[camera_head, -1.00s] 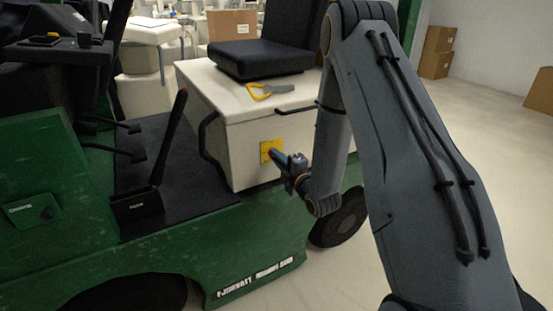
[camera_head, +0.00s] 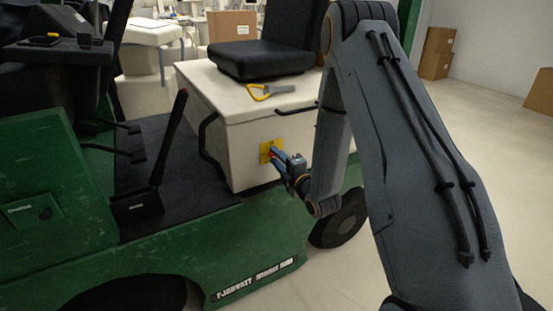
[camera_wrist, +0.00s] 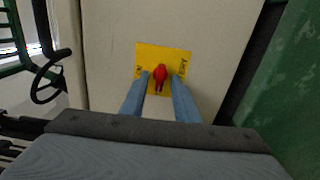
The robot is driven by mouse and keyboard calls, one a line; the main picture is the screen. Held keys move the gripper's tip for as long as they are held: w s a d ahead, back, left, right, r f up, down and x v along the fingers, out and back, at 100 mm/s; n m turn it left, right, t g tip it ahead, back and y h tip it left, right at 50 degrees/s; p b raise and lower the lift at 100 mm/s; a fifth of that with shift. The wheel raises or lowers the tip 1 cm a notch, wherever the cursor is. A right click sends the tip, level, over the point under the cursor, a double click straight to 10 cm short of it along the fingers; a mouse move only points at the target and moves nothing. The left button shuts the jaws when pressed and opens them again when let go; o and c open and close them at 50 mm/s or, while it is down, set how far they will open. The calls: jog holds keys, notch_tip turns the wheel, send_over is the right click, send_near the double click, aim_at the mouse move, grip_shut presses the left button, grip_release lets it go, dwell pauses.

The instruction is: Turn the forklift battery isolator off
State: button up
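The battery isolator is a red knob (camera_wrist: 159,77) on a yellow plate (camera_wrist: 178,59) on the cream side panel of the forklift. The plate also shows in the head view (camera_head: 265,150). My gripper (camera_head: 273,156) is in front of the plate. In the wrist view its two blue fingers (camera_wrist: 160,84) lie apart, one on each side of the knob's lower part. A gap seems to show between knob and fingers, and I cannot tell whether they touch it. Lettering on the plate is too small to read fully.
The green forklift (camera_head: 170,255) has a black seat (camera_head: 265,58) above the cream box (camera_head: 228,130). A yellow-handled tool (camera_head: 270,91) lies on the box. A black lever (camera_head: 172,135) rises at left. Cardboard boxes (camera_head: 437,52) stand at the back right.

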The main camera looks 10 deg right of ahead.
jog(key=v, duration=0.8)
jog(key=shift+b, duration=0.3)
jog(key=shift+w, duration=0.1)
